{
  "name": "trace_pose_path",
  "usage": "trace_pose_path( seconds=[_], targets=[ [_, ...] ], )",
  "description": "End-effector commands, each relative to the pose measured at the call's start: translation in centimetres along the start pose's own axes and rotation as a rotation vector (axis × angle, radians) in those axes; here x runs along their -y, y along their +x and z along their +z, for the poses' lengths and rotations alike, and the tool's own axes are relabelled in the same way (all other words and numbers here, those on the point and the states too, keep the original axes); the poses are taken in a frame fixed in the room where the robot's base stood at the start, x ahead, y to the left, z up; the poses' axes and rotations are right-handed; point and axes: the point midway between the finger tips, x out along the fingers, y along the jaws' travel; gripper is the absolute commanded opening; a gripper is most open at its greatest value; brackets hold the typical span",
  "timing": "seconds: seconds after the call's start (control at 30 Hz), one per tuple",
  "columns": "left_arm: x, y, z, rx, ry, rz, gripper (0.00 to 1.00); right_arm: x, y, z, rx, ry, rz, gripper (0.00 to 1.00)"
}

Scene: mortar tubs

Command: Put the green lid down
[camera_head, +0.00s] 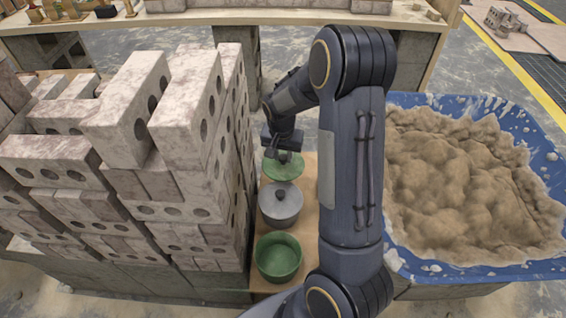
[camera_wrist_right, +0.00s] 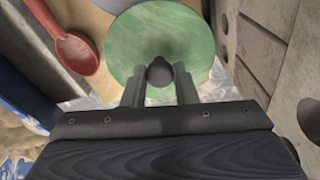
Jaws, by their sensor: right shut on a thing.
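The green lid (camera_head: 284,170) is a round disc with a dark knob, at the far end of the narrow wooden board between the bricks and the sand tub. It fills the top middle of the right wrist view (camera_wrist_right: 160,35). My right gripper (camera_head: 281,153) is shut on the lid's knob (camera_wrist_right: 160,72). I cannot tell whether the lid touches the board. A grey lidded pot (camera_head: 280,208) stands nearer. An open green tub (camera_head: 278,262) stands nearest, with no lid on it. My left gripper is not in view.
Stacked perforated bricks (camera_head: 160,160) rise close on the left. A blue tub (camera_head: 548,150) of sand stands on the right. A red spoon (camera_wrist_right: 78,52) lies beside the lid in the wrist view. A wooden bench (camera_head: 250,17) crosses the back.

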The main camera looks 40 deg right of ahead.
Motion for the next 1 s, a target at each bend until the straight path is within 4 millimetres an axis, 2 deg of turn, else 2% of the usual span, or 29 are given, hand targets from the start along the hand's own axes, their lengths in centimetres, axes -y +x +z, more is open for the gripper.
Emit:
trace_pose_path(
  seconds=[0.07, 0.2, 0.3, 0.53, 0.6, 0.8, 1.0],
  targets=[
    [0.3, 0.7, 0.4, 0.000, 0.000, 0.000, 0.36, 0.3, 1.6, -1.9, 0.000, 0.003, 0.001, 0.04],
    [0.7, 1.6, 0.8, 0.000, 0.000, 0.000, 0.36, 0.7, 4.6, -3.4, 0.002, 0.001, 0.002, 0.04],
    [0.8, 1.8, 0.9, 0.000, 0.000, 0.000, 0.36, 0.9, 5.7, -4.3, 0.001, -0.001, 0.001, 0.04],
    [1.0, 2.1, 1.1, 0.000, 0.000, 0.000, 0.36, 1.2, 6.9, -5.1, 0.000, -0.002, 0.000, 0.04],
    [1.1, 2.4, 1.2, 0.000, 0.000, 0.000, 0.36, 1.2, 7.8, -5.6, 0.000, -0.001, 0.000, 0.04],
    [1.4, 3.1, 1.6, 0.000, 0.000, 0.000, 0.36, 1.2, 10.4, -5.1, 0.001, -0.002, 0.000, 0.04],
    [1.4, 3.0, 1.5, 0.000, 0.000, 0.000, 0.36, 1.3, 10.3, -5.2, -0.001, -0.002, -0.001, 0.04]
  ],
)
